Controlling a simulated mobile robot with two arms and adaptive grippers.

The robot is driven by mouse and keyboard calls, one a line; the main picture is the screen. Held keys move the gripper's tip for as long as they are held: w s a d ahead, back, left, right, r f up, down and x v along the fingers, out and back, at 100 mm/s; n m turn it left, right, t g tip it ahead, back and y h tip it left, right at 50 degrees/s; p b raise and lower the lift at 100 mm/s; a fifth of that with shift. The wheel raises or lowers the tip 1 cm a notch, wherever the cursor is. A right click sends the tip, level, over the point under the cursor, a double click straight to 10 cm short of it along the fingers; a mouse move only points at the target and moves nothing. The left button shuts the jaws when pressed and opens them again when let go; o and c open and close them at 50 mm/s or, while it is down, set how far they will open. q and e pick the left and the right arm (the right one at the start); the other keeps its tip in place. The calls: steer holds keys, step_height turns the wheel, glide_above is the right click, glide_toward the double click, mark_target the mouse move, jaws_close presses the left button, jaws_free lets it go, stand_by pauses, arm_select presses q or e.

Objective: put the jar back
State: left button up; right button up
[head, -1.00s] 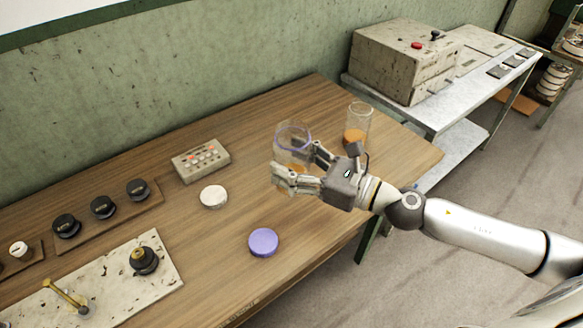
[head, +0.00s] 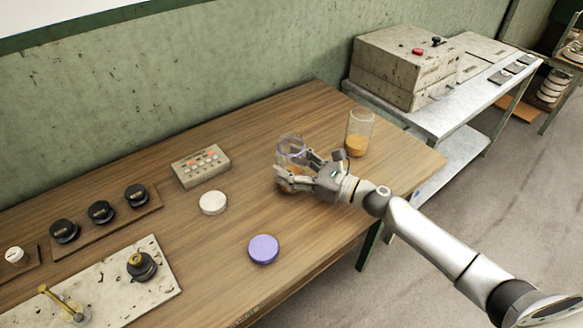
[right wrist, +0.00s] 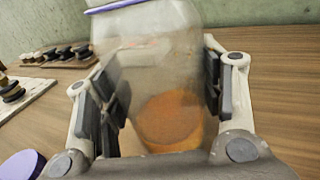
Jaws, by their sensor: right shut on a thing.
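A clear jar (head: 291,148) with a purple rim and orange contents is between the fingers of my right gripper (head: 295,178), which is shut on it. The jar stands upright at or just above the wooden table; I cannot tell if its base touches. In the right wrist view the jar (right wrist: 160,70) fills the space between both finger pads (right wrist: 160,95), with the orange contents low inside. A second clear jar (head: 360,128) with orange contents stands to the right. A purple lid (head: 263,249) and a white lid (head: 213,203) lie on the table. My left gripper is not in view.
The wooden table (head: 330,105) has free room behind the held jar. A button box (head: 200,165) stands left of it. Black knobs (head: 101,211) and a pale plate (head: 110,290) are further left. A metal side table (head: 440,110) carries a large box (head: 405,70).

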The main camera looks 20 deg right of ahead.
steer(key=shift+f, duration=0.45)
steer(key=shift+f, duration=0.2)
steer(key=o, duration=1.2)
steer(key=shift+r, duration=0.1)
